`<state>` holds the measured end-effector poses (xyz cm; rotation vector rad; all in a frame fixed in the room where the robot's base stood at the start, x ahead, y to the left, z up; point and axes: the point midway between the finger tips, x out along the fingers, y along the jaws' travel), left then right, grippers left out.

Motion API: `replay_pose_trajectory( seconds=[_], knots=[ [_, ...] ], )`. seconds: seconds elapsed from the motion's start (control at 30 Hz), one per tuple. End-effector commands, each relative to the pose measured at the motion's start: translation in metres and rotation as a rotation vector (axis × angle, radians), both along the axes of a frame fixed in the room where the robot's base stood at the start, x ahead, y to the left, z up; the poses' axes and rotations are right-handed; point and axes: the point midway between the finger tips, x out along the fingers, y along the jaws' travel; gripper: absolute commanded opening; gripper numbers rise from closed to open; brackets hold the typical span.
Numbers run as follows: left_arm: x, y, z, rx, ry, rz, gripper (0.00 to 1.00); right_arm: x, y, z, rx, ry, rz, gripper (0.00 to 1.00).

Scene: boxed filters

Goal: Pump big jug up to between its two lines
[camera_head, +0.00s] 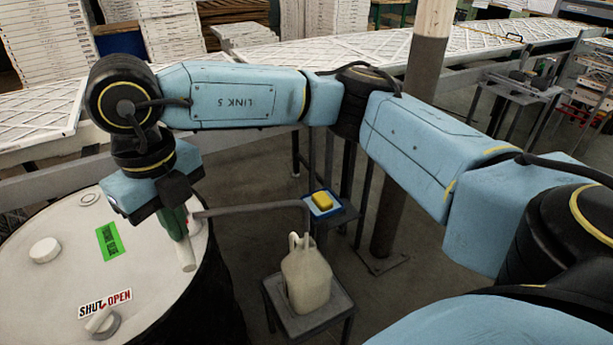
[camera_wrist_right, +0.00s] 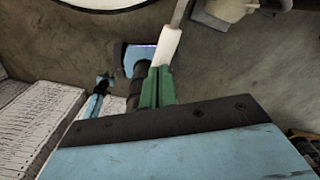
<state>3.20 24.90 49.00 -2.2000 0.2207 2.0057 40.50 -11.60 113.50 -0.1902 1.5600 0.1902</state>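The big jug (camera_head: 306,278), cream-coloured with a handle, stands upright on a small grey stand (camera_head: 318,318) beside the drum. I cannot make out its two lines or a liquid level. A grey spout pipe (camera_head: 255,208) runs from the pump on the drum and bends down at the jug's top. My right gripper (camera_head: 174,222) has green fingers and is over the drum's right edge. In the right wrist view its fingers (camera_wrist_right: 157,84) are closed around the white pump handle (camera_wrist_right: 168,46), which sticks out beyond them. My left gripper is not in view.
The drum (camera_head: 60,290) has a white top, a white cap, a green label and a valve knob (camera_head: 102,323) by a SHUT/OPEN sticker. A yellow sponge (camera_head: 322,201) sits in a blue tray on another stand. A post (camera_head: 412,130) stands behind my right arm.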

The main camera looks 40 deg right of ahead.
Motion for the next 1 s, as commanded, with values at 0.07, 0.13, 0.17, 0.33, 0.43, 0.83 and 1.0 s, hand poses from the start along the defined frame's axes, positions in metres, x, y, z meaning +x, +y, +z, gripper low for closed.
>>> replay_pose_trajectory(
  seconds=[0.07,0.13,0.17,0.33,0.43,0.83,1.0],
  knots=[
    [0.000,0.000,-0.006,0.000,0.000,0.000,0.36,-0.001,0.000,-0.008,-0.001,0.004,0.001,0.00],
    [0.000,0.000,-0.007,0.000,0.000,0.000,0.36,-0.001,0.001,-0.009,-0.001,0.004,0.002,0.00],
    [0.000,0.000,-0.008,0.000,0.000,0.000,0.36,-0.001,0.001,-0.010,-0.001,0.004,0.002,0.00],
    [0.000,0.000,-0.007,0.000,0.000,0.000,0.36,-0.002,0.001,-0.009,0.000,0.005,0.002,0.00],
    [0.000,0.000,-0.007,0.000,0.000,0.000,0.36,-0.002,0.001,-0.009,0.000,0.006,0.003,0.00],
    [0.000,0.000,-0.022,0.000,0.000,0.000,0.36,-0.003,0.001,-0.026,-0.001,0.008,0.004,0.00],
    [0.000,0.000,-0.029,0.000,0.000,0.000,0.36,-0.003,0.001,-0.032,-0.001,0.010,0.005,0.00]
  ],
)
